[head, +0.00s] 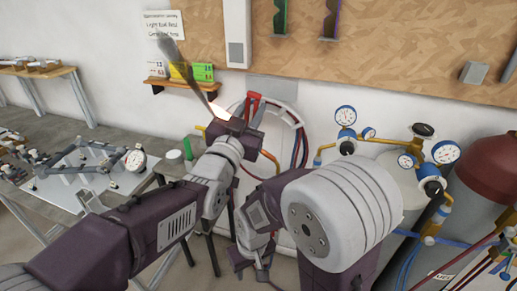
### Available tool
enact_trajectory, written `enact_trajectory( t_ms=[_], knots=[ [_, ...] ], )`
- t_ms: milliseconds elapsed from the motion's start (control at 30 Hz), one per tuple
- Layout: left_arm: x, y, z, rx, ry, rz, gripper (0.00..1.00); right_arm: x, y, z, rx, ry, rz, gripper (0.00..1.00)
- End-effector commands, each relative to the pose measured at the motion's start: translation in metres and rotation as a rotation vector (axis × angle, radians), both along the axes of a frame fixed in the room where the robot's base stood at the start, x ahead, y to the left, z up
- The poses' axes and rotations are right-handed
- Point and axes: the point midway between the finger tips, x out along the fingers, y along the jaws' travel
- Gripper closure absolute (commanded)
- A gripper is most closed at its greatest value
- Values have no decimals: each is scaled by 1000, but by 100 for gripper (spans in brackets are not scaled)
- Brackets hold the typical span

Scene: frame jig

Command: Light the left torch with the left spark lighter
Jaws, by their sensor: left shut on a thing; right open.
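My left gripper (240,126) is raised at the centre, in front of the wall. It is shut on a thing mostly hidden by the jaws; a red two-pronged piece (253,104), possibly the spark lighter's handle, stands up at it. A bright orange-white flame (219,111) shows just left of the jaws, with a dark grey smoke-like plume (180,66) rising up and left. The torch's body is not clearly visible behind the gripper. My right gripper (262,268) is low at the centre, open and empty, partly hidden by its own arm.
Gas cylinders (400,190) with blue gauges and hoses stand at the right. Coiled hoses (297,125) hang on the wall behind my arms. A jig table (72,192) with a dial gauge (135,160) stands at the left.

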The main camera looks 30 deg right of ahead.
Motion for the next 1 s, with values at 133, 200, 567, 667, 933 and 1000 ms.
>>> enact_trajectory(
  t_ms=[133, 200, 567, 667, 933, 1000],
  knots=[
    [0, 0, 0, -1, -1, 0, 100, 0, 0, 0, 0, 0, 0, 55],
    [0, 0, 0, -1, -1, 0, 100, 0, 0, 0, 0, 0, 0, 55],
    [-39, 35, -9, -4, -3, -1, 100, 0, 0, -45, 0, 0, 0, 55],
    [-53, 47, -10, -4, -2, -1, 100, 0, 0, -55, 0, 0, 0, 55],
    [-89, 79, -10, -3, -1, -1, 100, 0, 0, -73, 0, 0, 0, 55],
    [-95, 85, -11, -2, -1, -2, 100, 0, 0, -75, 0, 0, 0, 55]
  ],
)
